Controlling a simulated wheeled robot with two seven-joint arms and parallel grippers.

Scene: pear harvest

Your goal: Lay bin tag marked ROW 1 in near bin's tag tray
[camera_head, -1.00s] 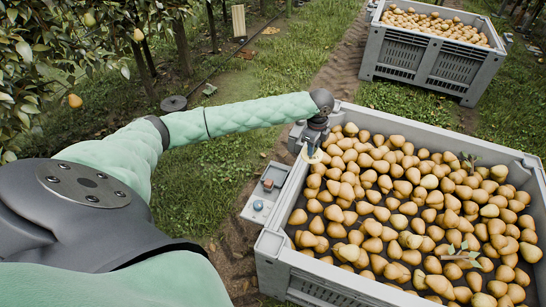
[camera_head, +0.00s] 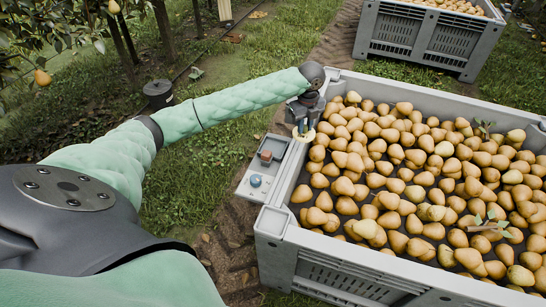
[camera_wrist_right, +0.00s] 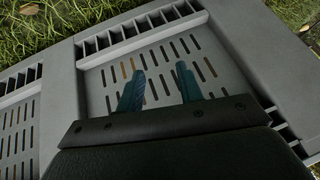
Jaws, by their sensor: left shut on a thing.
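My left gripper (camera_head: 303,126) is shut on a small pale-yellow tag (camera_head: 304,136). It holds the tag above the left wall of the near bin (camera_head: 385,273), by the far end of the grey tag tray (camera_head: 248,188). The tag's marking is too small to read. My right gripper (camera_wrist_right: 160,86) shows only in the right wrist view. Its two teal fingers are apart, with nothing between them, in front of a slotted grey bin surface (camera_wrist_right: 210,60).
The near bin is full of pears (camera_head: 400,170), with a few leaves on top. A second grey bin (camera_head: 420,38) of pears stands at the back right. Grass (camera_head: 190,175) lies left of the tray. Tree branches with pears hang at the upper left.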

